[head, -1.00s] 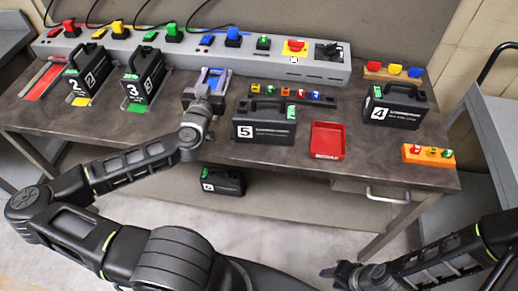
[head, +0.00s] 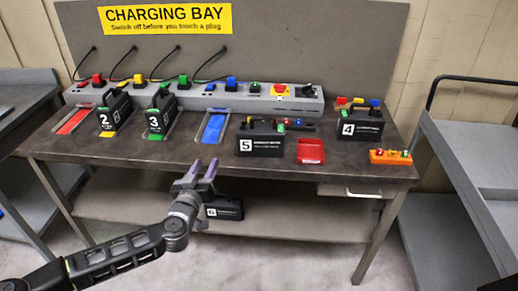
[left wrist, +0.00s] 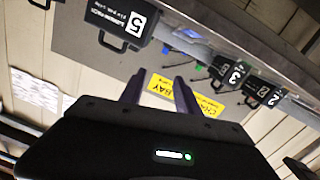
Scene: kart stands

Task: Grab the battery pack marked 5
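The black battery pack marked 5 (head: 262,143) stands upright on the bench, right of the blue bay strip and left of a red tray. It also shows, tilted, at the upper left of the left wrist view (left wrist: 118,20). My left gripper (head: 200,170) is in front of the bench's front edge, left of and nearer than pack 5. Its two fingers (left wrist: 160,95) stand apart with nothing between them. My right gripper is out of the head view.
Packs 2 (head: 114,114), 3 (head: 161,115) and 4 (head: 359,127) stand on the bench. Pack 6 (head: 224,209) is on the lower shelf. The red tray (head: 311,151) and orange block (head: 391,157) lie right of pack 5. A grey cart (head: 470,170) stands at the right.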

